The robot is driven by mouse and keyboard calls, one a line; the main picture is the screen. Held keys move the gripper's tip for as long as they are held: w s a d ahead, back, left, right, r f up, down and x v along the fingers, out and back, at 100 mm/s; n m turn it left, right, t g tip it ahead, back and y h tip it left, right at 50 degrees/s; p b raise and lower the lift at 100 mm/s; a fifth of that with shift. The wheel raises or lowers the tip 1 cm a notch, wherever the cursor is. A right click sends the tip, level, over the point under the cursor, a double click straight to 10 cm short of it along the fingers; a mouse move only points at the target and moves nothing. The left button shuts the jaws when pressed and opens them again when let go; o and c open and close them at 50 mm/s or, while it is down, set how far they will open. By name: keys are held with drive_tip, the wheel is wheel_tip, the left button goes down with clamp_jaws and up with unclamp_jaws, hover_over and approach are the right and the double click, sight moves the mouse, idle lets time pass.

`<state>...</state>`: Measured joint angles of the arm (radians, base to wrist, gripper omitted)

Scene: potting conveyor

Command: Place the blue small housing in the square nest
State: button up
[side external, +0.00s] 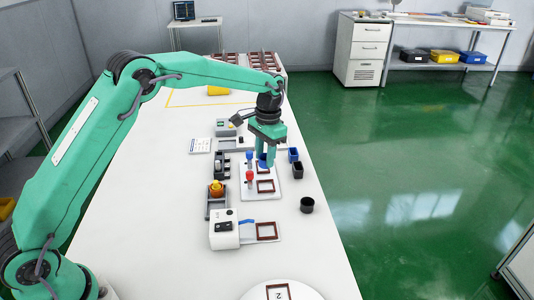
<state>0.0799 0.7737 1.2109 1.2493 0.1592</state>
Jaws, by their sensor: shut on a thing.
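My gripper (265,152) points straight down over the white plate in the middle of the table. It is shut on a blue piece, which I take to be the blue small housing (262,161), mostly hidden by the fingers. The piece is low over the plate; I cannot tell whether it touches. Beneath and just in front of it is a brown square frame (265,170), partly covered. A second brown square frame (266,187) lies nearer on the same plate and looks empty. Which frame is the square nest I cannot tell.
Blue (293,154) and black (298,171) open boxes stand right of the plate, with a black cup (307,205) nearer. Red (250,177) and blue-topped pegs stand left of the frames. A white device (224,229) with another brown frame (267,231) is nearer.

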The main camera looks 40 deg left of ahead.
drive_tip(key=shift+f, duration=0.2)
drive_tip(key=shift+f, duration=3.2)
drive_tip(key=shift+f, duration=0.65)
drive_tip(key=o, duration=1.1)
drive_tip(key=shift+r, duration=0.1)
drive_tip(key=shift+w+r, duration=0.2)
drive_tip(key=shift+r, duration=1.75)
drive_tip(key=shift+w+r, duration=0.2)
drive_tip(key=shift+r, duration=1.7)
